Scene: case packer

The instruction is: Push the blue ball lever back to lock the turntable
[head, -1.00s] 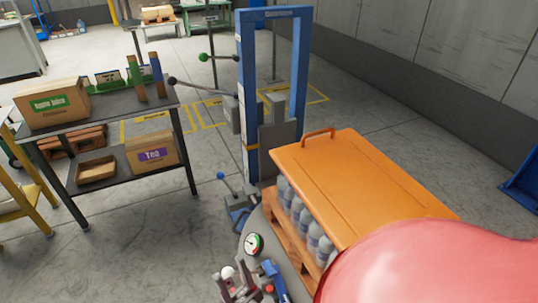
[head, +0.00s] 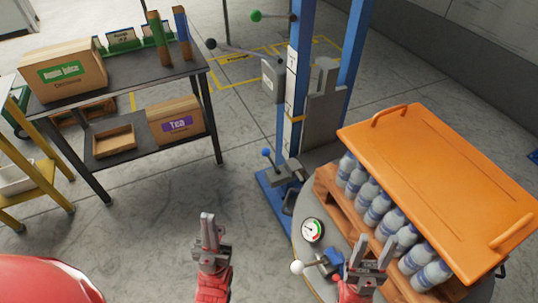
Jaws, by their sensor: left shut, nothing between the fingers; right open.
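The blue ball lever (head: 267,153) stands at the foot of the blue frame, beside the grey turntable (head: 307,258). Its thin rod runs down from the ball to a bracket on the blue base. My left gripper (head: 208,222) is shut and empty, pointing up in the picture, below and to the left of the lever and apart from it. My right gripper (head: 372,250) is open at the turntable's front edge, near the bottles. Nothing shows between its fingers.
A white ball lever (head: 297,267) and a dial gauge (head: 312,230) sit at the turntable's edge. An orange cover (head: 440,180) lies over several bottles (head: 385,215) on a pallet. A grey shelf table (head: 130,85) with boxes stands left. Floor between table and turntable is clear.

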